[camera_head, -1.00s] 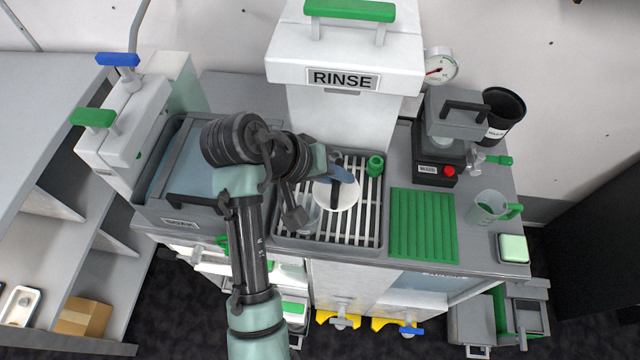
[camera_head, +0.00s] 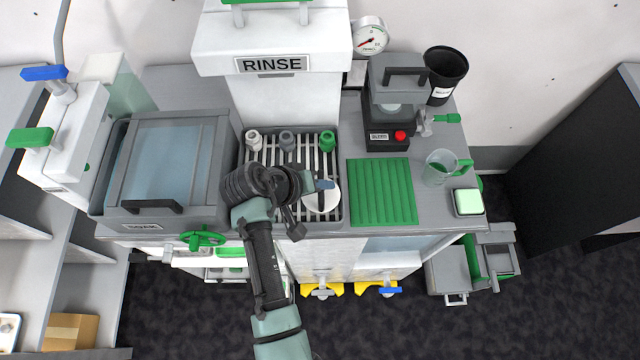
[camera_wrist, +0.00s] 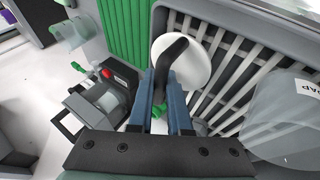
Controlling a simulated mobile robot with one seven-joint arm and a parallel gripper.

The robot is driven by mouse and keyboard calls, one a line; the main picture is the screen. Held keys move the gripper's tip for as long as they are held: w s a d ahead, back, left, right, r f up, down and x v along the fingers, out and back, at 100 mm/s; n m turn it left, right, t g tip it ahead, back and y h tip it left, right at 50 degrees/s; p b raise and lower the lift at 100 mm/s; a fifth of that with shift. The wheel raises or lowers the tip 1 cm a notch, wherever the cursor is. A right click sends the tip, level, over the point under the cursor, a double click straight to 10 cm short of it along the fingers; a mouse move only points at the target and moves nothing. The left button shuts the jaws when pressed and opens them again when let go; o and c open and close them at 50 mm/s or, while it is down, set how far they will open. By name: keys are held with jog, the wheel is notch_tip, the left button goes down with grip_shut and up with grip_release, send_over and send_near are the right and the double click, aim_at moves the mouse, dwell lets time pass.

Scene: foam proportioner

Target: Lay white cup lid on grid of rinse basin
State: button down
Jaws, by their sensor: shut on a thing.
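The white cup lid (camera_head: 330,203) is a round white disc with a dark bar handle. My gripper (camera_head: 321,185) is shut on that handle. In the wrist view the blue fingers of my gripper (camera_wrist: 164,92) close on the handle, with the white cup lid (camera_wrist: 197,66) beyond them. The lid is over the front right part of the rinse basin's slatted grid (camera_head: 316,156). The grid also shows beneath the lid in the wrist view (camera_wrist: 233,68). I cannot tell whether the lid touches the slats. My arm hides the grid's front left.
A grey fitting (camera_head: 287,141), a pale fitting (camera_head: 254,140) and a green fitting (camera_head: 327,140) stand along the grid's back. A green ribbed mat (camera_head: 382,190) lies right of the basin. The covered soak basin (camera_head: 165,165) stands left. A clear jug (camera_head: 440,168) is further right.

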jog(key=shift+f, duration=0.6)
jog(key=shift+f, duration=0.1)
jog(key=c, duration=0.9)
grip_release()
jog(key=shift+f, duration=0.1)
jog(key=shift+o, duration=0.2)
jog(key=shift+r, duration=0.25)
jog(key=v, duration=1.2)
